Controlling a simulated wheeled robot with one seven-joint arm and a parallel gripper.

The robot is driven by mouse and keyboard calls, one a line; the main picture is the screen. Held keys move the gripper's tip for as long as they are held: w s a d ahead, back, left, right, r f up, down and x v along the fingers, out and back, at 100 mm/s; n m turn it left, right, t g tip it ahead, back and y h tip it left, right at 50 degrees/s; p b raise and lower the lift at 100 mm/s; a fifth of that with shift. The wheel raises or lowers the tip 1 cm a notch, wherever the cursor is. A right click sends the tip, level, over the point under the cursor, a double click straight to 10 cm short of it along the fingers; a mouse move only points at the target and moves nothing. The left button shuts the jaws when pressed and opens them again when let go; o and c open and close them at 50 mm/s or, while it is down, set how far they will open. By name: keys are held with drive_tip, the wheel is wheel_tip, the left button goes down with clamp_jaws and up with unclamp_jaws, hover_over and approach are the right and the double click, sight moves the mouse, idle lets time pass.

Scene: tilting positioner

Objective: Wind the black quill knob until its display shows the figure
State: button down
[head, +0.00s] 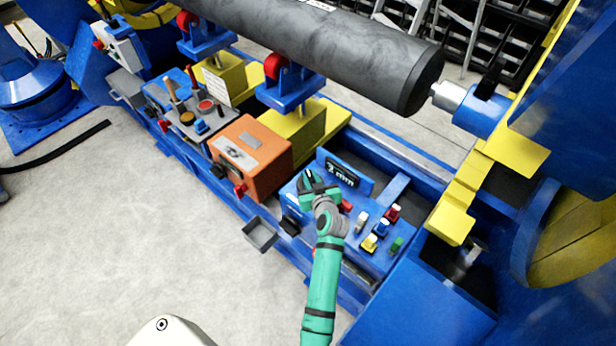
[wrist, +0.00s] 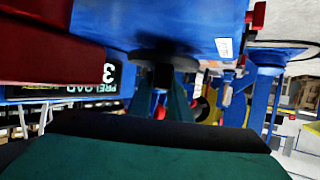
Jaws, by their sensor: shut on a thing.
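My gripper (head: 312,186) is at the left part of the blue control panel (head: 345,245), below its display. In the wrist view my gripper (wrist: 163,92) has its two green fingers closed about a dark round knob (wrist: 158,60), which I take as the black quill knob; the fingers hide part of it. In the head view the knob is mostly hidden by my gripper. In the wrist view a dark plate (wrist: 75,88) shows upside-down lettering like "PRELOAD" and a figure like 3, partly covered.
Several coloured controls stand right of my gripper, among them a red one (head: 392,213), a yellow one (head: 369,243) and a green one (head: 396,244). An orange box (head: 250,160) is to the left. A dark cylinder (head: 330,45) lies above.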

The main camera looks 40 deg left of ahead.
drive_tip(key=shift+s+d+f+m+t+h, duration=0.1)
drive_tip(key=shift+m+t+h, duration=0.35)
drive_tip(key=shift+m, duration=0.1)
drive_tip(key=shift+d+f+m+t+h, duration=0.1)
drive_tip(key=shift+m+t+h, duration=0.35)
drive_tip(key=shift+m, duration=0.1)
drive_tip(key=c, duration=1.7)
unclamp_jaws()
drive_tip(key=shift+o, duration=0.3)
drive_tip(key=shift+a+r, duration=0.15)
drive_tip(key=shift+d+r, duration=0.1)
drive_tip(key=shift+d, duration=0.1)
drive_tip(key=v, duration=1)
drive_tip(key=shift+s+a, duration=0.1)
drive_tip(key=shift+s, duration=0.35)
